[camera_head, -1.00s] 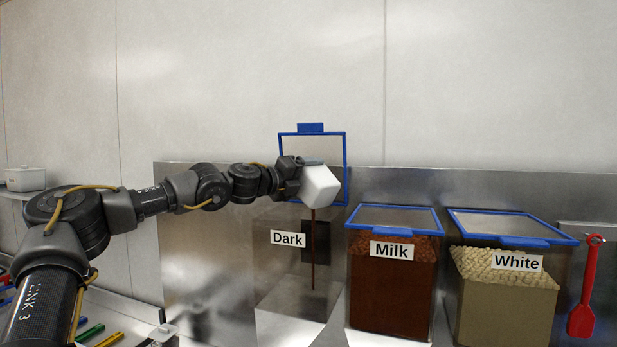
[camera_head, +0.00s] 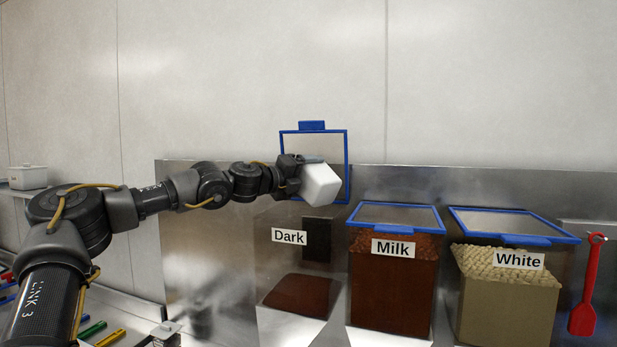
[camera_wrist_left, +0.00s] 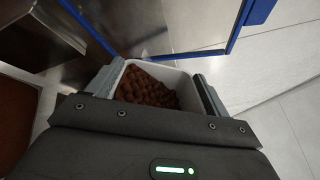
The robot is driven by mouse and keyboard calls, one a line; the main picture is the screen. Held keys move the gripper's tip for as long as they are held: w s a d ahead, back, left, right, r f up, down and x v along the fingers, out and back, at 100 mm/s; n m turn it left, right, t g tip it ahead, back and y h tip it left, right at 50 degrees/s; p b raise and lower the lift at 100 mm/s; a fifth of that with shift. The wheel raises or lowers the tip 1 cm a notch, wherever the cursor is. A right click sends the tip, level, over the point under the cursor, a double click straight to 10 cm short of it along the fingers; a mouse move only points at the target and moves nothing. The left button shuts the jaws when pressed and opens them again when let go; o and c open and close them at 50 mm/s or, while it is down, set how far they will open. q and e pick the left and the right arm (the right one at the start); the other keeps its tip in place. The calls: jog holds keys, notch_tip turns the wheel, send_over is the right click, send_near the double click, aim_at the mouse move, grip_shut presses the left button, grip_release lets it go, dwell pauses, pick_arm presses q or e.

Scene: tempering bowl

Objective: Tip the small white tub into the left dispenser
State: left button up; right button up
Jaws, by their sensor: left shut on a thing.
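The small white tub (camera_head: 322,186) is held tilted above the left dispenser, labelled Dark (camera_head: 272,265). Its blue-framed lid (camera_head: 311,126) stands raised behind the tub. My left gripper (camera_head: 308,164) is shut on the tub. In the left wrist view, the gripper's fingers (camera_wrist_left: 152,92) clasp the tub (camera_wrist_left: 185,70) from both sides, and brown pieces (camera_wrist_left: 150,88) show inside it. A low brown layer (camera_head: 302,293) lies at the bottom of the Dark dispenser. No falling stream shows now. My right gripper is out of view.
The Milk dispenser (camera_head: 392,290) and the White dispenser (camera_head: 505,305) stand to the right, lids down. A red spatula (camera_head: 588,290) hangs at far right. A lidded white container (camera_head: 28,178) sits on a shelf at left. Coloured pens (camera_head: 92,330) lie lower left.

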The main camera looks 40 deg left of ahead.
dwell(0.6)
pick_arm(q)
jog(key=shift+a+f+n, duration=0.3)
jog(key=shift+f+n, duration=0.15)
jog(key=shift+n, duration=0.65)
dwell(0.8)
jog(key=shift+w+a+f+n, duration=0.1)
jog(key=shift+a+f+n, duration=0.1)
jog(key=shift+f+n, duration=0.3)
jog(key=shift+a+f+n, duration=0.15)
jog(key=shift+n, duration=0.55)
dwell(0.8)
jog(key=shift+a+f+n, duration=0.2)
jog(key=shift+f+n, duration=0.05)
jog(key=shift+n, duration=0.35)
jog(key=shift+a+f+n, duration=0.15)
jog(key=shift+f+n, duration=0.05)
jog(key=shift+n, duration=0.4)
dwell(0.6)
jog(key=shift+w+a+n, duration=0.1)
jog(key=shift+a+n, duration=0.25)
jog(key=shift+n, duration=0.75)
